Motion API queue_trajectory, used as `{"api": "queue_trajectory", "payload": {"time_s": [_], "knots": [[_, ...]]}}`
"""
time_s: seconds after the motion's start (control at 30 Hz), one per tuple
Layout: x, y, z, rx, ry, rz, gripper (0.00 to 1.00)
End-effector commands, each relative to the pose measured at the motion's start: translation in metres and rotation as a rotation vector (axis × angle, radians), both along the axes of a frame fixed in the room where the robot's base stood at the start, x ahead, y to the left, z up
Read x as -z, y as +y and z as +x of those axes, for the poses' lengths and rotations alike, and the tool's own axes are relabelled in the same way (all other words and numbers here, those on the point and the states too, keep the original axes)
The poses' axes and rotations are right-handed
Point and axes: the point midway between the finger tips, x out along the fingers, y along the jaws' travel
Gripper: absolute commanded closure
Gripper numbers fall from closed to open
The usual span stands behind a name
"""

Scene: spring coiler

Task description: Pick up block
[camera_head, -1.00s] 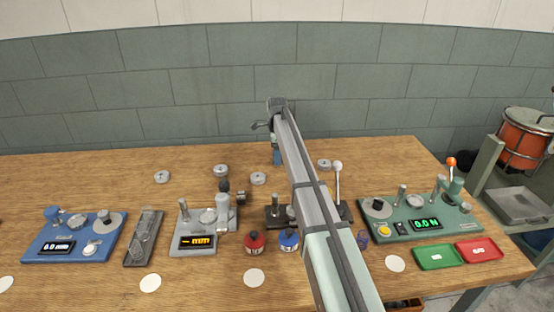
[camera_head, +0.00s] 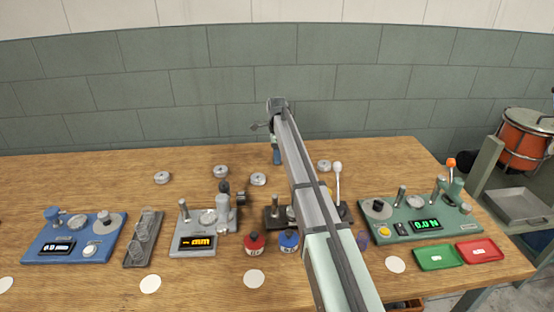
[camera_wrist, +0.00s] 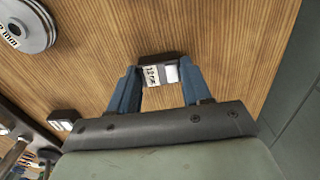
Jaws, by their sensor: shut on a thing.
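My gripper (camera_wrist: 156,82) has blue fingers and is shut on a small dark block (camera_wrist: 159,58) in the wrist view. The block has a white printed label and a silvery patch on the side facing the camera. The fingers stand at its left and right sides. I cannot tell whether its underside touches the wooden table. In the head view my gripper (camera_head: 277,155) is at the back of the table, pointing down; the block cannot be made out there.
A second dark block (camera_wrist: 63,116) with a label and a metal disc (camera_wrist: 32,22) lie left in the wrist view. The wooden table (camera_head: 110,175) holds a blue gauge (camera_head: 75,238), a grey gauge (camera_head: 203,235) and a green gauge (camera_head: 420,215). A wall stands behind.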

Motion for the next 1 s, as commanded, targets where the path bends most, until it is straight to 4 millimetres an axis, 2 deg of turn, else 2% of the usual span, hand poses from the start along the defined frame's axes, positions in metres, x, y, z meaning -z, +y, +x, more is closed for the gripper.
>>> {"api": "queue_trajectory", "payload": {"time_s": [0.17, 0.27, 0.7, 1.0], "knots": [[-0.004, 0.0, 0.0, 0.0, -0.001, 0.0, 0.91], [-0.014, 0.0, 0.001, 0.0, -0.002, 0.0, 0.91], [-0.085, 0.0, 0.001, 0.0, -0.001, 0.0, 0.91], [-0.101, 0.001, 0.0, -0.001, 0.0, 0.0, 0.91]]}}
